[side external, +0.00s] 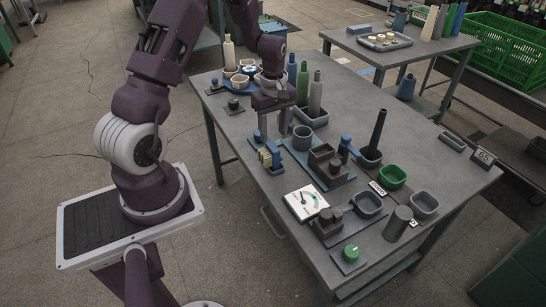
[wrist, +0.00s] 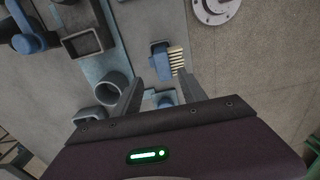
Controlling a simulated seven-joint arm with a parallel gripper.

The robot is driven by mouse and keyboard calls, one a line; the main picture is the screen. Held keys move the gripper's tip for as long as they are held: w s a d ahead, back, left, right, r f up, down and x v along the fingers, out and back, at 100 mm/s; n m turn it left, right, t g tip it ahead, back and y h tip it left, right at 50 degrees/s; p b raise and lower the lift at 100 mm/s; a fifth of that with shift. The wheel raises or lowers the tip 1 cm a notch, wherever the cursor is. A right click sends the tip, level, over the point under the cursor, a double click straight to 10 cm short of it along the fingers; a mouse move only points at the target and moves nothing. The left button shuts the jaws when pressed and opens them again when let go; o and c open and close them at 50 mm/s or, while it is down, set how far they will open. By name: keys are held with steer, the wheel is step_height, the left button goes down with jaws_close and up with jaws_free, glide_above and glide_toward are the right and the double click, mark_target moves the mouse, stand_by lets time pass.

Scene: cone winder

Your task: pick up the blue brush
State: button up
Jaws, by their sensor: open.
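The blue brush (wrist: 160,66) with cream bristles shows in the wrist view just beyond my fingertips, near the edge of a blue-grey plate. In the side view the brush (side external: 275,150) stands on the near left side of the table, below my gripper (side external: 272,137). My gripper is open, and its two fingers also show in the wrist view (wrist: 162,79). The fingers point down and appear apart from the brush. Part of a blue piece (wrist: 164,99) shows between the fingers in the wrist view; the gripper body hides its lower end.
A grey ring-shaped cup (side external: 302,138) stands close to the right of the fingers. Green and grey bottles (side external: 315,95) stand behind. The table's left edge is close to the brush.

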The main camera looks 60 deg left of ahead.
mark_target(273, 146)
steer(key=f, duration=0.7)
steer(key=shift+s+d+f, duration=0.25)
steer(key=shift+s, duration=0.1)
jaws_close()
